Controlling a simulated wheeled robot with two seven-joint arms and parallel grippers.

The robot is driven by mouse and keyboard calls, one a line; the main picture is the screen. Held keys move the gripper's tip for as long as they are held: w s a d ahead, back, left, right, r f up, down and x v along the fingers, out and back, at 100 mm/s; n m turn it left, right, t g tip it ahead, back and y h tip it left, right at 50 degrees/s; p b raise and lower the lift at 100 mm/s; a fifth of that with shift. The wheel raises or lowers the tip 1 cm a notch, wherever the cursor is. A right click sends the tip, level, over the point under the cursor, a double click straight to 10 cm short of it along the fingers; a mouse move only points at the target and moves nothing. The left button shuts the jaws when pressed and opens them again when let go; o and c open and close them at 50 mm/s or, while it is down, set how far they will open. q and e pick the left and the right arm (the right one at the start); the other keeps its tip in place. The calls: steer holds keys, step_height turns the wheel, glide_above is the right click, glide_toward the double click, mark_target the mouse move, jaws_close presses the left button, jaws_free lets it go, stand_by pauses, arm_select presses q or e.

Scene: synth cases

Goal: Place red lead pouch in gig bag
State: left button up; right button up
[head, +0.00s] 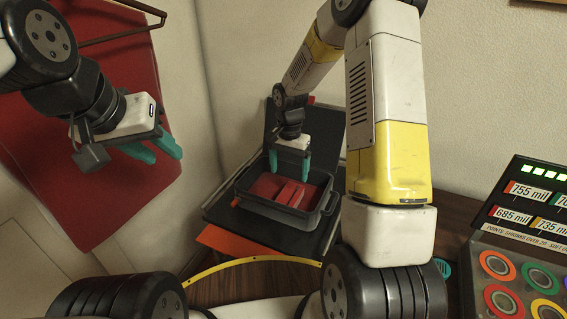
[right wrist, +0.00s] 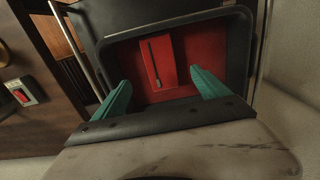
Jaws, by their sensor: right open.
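The gig bag (head: 328,205) is a dark, open-topped case with a red lining, below my right gripper in the head view; its dark rim (right wrist: 238,50) also shows in the right wrist view. The red lead pouch (head: 289,194) lies inside it on the red lining. In the right wrist view the pouch (right wrist: 171,58) is a flat red rectangle with a dark strip along it. My right gripper (head: 289,172) is open and empty, its teal fingers spread above the pouch; they also show in the right wrist view (right wrist: 160,82). My left gripper (head: 163,157) is open and empty at the upper left, away from the bag.
The bag rests on a dark board or stand (head: 323,137) beside the pale wall. A large red panel (head: 75,185) stands behind my left gripper. An orange-red flat piece (head: 222,241) lies before the bag. A control box with coloured buttons (head: 515,265) stands at right.

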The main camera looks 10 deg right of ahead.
steer(key=s+d+r+n+t, duration=0.1)
steer(key=s+r+n+t, duration=0.1)
steer(key=s+r, duration=0.5)
steer(key=s+d+r+n+t, duration=0.1)
steer(key=s+r, duration=0.1)
steer(key=r, duration=0.9)
steer(key=s+r+n+t+y, duration=0.1)
steer(key=s+r+n, duration=0.1)
steer(key=s+r, duration=0.2)
steer(key=s+r+n+t+y, duration=0.1)
steer(key=s+r, duration=0.3)
steer(key=s, duration=0.7)
steer(key=shift+a+n+t, duration=0.3)
steer(key=shift+n+t, duration=0.3)
steer(key=shift+n, duration=0.1)
steer(key=shift+r, duration=0.1)
